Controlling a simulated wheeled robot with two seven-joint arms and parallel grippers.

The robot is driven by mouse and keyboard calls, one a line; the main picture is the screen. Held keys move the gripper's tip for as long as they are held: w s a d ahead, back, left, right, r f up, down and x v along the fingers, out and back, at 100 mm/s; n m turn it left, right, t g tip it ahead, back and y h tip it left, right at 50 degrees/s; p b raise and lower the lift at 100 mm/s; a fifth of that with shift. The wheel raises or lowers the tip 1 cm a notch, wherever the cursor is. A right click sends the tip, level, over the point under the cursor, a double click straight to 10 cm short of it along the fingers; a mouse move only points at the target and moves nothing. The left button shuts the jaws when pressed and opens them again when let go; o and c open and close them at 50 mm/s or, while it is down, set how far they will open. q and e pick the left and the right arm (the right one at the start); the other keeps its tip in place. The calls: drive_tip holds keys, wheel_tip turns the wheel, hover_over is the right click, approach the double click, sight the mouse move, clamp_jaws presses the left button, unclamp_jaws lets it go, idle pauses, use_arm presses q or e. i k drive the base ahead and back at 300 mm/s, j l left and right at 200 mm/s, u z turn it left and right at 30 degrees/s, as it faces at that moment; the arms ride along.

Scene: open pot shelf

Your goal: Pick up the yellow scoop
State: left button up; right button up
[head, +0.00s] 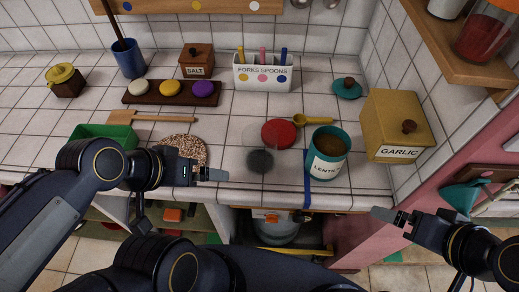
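The yellow scoop (314,120) lies on the white tiled counter. Its round bowl is at the left, close to a red lid (279,132), and its handle points right. It lies just behind the teal lentils pot (327,155). My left gripper (212,174) is near the counter's front edge, left of and nearer than the scoop, and apart from it. My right gripper (388,214) is in front of the counter, right of and nearer than the scoop. Both grippers look empty. Their fingers are seen edge-on, so their opening is unclear.
A clear, dark-centred object (261,161) stands left of the lentils pot. A yellow garlic box (394,125) is at the right, with a teal lid (347,88) beside it. The white cutlery holder (262,74) stands behind. Bare tiles lie between holder and scoop.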

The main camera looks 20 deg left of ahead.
sight(300, 120)
drive_tip(key=l+z, duration=0.35)
drive_tip(key=k+l+z, duration=0.1)
drive_tip(key=l+z, duration=0.2)
drive_tip(key=l, duration=0.1)
